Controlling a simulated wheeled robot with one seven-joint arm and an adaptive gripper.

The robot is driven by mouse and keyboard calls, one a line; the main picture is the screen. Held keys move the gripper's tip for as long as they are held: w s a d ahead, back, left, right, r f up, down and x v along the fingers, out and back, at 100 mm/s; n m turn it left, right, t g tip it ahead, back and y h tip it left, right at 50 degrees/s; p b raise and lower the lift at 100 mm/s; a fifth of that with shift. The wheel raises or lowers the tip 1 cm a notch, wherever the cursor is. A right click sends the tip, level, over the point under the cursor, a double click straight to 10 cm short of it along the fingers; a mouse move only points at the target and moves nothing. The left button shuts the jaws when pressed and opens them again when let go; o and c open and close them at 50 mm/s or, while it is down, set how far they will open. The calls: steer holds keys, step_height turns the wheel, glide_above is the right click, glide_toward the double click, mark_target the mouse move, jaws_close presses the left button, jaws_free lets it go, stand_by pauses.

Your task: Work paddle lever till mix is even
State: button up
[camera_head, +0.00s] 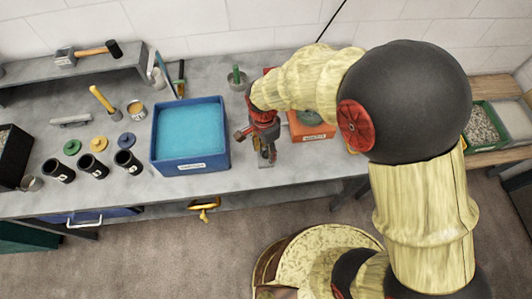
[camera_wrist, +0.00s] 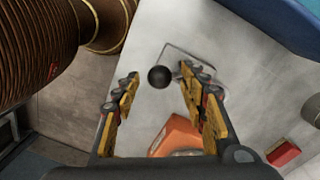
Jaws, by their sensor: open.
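A black ball knob (camera_wrist: 159,76) shows in the wrist view, ahead of my gripper and roughly between its fingertips, with a gap to both fingers. It looks like the lever's end, but its shaft is not clear. My gripper (camera_wrist: 158,82) is open with nothing held. In the head view my gripper (camera_head: 265,152) points down over the counter's front part, just right of the blue tub. An orange box (camera_head: 312,130) stands right of it, partly hidden by my arm; an orange body (camera_wrist: 176,134) also shows low between the fingers. The paddle and mix cannot be made out.
The blue tub (camera_head: 157,152) with light blue contents stands close left of my gripper. Several black cups (camera_head: 93,166), lids and a tin (camera_head: 135,110) stand farther left. A gravel tray (camera_head: 484,128) is at right.

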steer(key=shift+f, duration=1.2)
steer(key=shift+c, duration=1.1)
steer(key=shift+s+d+f, duration=0.1)
steer(key=shift+s, duration=0.05)
steer(key=c, duration=0.9)
jaws_close()
